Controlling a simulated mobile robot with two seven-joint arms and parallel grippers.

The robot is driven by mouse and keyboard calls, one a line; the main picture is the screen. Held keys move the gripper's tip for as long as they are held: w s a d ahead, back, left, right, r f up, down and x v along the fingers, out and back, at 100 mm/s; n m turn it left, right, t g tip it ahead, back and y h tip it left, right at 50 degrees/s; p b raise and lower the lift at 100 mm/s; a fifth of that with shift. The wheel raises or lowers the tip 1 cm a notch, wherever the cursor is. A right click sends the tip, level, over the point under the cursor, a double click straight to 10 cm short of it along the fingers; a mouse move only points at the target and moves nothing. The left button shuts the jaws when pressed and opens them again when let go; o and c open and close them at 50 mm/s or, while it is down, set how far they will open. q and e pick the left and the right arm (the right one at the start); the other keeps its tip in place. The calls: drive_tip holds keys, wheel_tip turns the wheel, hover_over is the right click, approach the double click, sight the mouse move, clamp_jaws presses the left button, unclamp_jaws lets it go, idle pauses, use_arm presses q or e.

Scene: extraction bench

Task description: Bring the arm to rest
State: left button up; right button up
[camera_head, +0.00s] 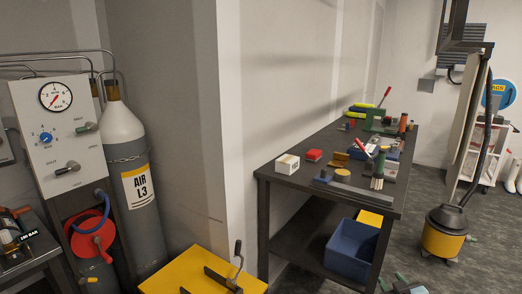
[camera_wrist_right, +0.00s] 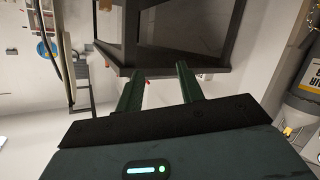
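My right gripper (camera_head: 392,281) shows only in part at the bottom edge of the head view, in front of the dark workbench and above the floor. In the right wrist view its two green fingers (camera_wrist_right: 160,70) stand apart with nothing held between them. The rest of my right arm is below the head picture. My left gripper is in neither view.
The workbench (camera_head: 327,187) carries tools and small boxes, with a blue bin (camera_head: 352,250) on its lower shelf. A yellow-topped stand (camera_head: 168,276), gas cylinder (camera_head: 145,228) and gauge panel (camera_head: 35,105) are left. A yellow vacuum (camera_head: 441,241) stands right; grey floor lies between.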

drive_tip(key=s+a+f+g+y, duration=0.1)
drive_tip(key=s+a+f, duration=0.2)
drive_tip(key=s+f, duration=0.25)
drive_tip(key=s+a+f+g, duration=0.1)
drive_tip(key=s+a+f, duration=0.2)
drive_tip(key=s+f, duration=0.25)
drive_tip(key=s+a+f+g, duration=0.1)
drive_tip(key=s+a+f, duration=0.1)
drive_tip(key=s, duration=0.8)
drive_tip(key=s+a+f+g+y, duration=0.1)
drive_tip(key=s+a, duration=0.4)
drive_tip(key=s, duration=0.6)
drive_tip(key=s+a+f+m+g+y, duration=0.1)
drive_tip(key=s+a+f+g, duration=0.1)
drive_tip(key=s, duration=0.9)
drive_tip(key=shift+a+f, duration=0.65)
drive_tip(key=shift+a, duration=0.3)
drive_tip(key=shift+a, duration=0.1)
